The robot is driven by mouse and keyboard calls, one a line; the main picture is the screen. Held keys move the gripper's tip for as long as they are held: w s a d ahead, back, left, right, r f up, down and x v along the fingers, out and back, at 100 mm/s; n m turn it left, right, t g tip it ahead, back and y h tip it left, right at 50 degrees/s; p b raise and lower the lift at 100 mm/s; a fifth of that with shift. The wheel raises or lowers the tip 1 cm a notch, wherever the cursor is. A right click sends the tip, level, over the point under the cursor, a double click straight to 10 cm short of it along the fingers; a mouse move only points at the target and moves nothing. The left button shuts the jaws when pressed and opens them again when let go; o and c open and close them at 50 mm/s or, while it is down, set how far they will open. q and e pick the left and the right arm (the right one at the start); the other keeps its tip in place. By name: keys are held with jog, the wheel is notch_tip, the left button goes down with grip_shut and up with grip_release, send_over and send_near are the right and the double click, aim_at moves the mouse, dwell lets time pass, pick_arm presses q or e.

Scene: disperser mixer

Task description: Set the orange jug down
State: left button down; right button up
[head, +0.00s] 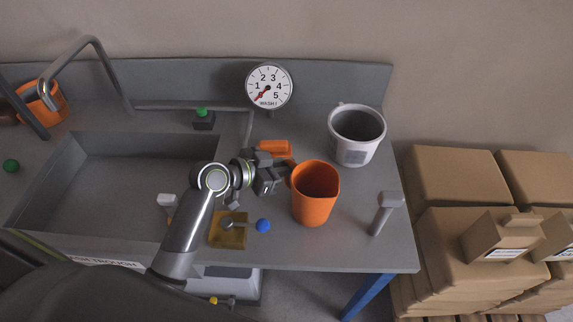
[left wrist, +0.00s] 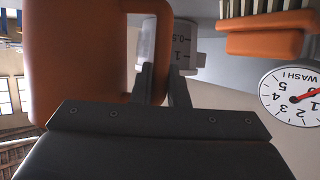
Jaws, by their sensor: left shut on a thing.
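The orange jug (head: 314,200) is upright at the right part of the grey bench, with its open mouth facing up. I cannot tell whether its base touches the bench top. My left gripper (head: 286,170) is at the jug's left side, shut on its handle. In the left wrist view the jug (left wrist: 75,55) fills the upper left, and the fingers of my left gripper (left wrist: 163,85) close around the handle. My right gripper is in neither view.
A grey-white bucket (head: 356,150) stands behind the jug. An orange brush (head: 274,147) lies behind my gripper. A dial (head: 268,87) stands at the back. A grey post (head: 385,212) is right of the jug. A blue-knobbed lever (head: 263,225) is left of it. Cardboard boxes (head: 455,180) stand beyond the bench's right edge.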

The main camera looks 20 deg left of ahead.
pick_arm(q)
jog(key=shift+f, duration=0.2)
jog(key=c, duration=1.4)
grip_release()
jog(key=shift+r, duration=0.1)
jog(key=shift+r, duration=0.1)
jog(key=shift+s+a, duration=0.1)
jog(key=b+v, duration=0.1)
jog(key=v, duration=1)
jog(key=shift+s+r, duration=0.25)
jog(key=shift+s, duration=0.05)
jog(key=shift+a, duration=0.15)
